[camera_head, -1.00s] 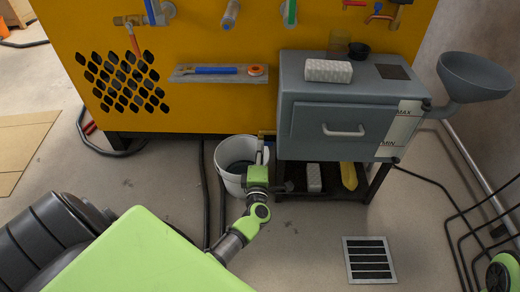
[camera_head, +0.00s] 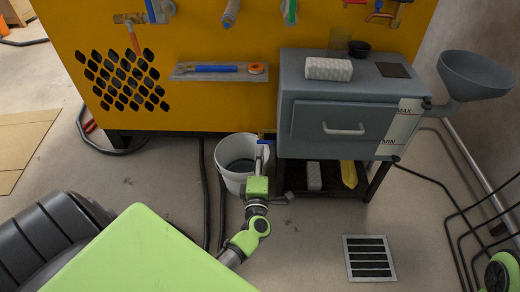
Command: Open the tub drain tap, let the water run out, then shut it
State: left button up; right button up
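The grey tub (camera_head: 310,125) stands on a dark frame against the yellow machine. A tap with a blue lever (camera_head: 264,142) shows at its lower left corner, above the rim of a white bucket (camera_head: 232,182). The bucket's inside looks dark; I cannot tell how much water is in it. My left gripper (camera_head: 259,163) reaches up in front of the bucket's right side, with its tips just below the blue lever. Its fingers are small and seen from behind, so their opening and any contact with the lever are unclear. My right gripper is out of view.
A grey funnel (camera_head: 476,78) juts out at right. A floor drain grate (camera_head: 369,258) lies in front. Dark hoses (camera_head: 206,200) run beside the bucket.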

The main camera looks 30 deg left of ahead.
pick_arm(q)
jog(key=v, duration=0.7)
jog(key=shift+s+d, duration=0.2)
jog(key=shift+s, duration=0.15)
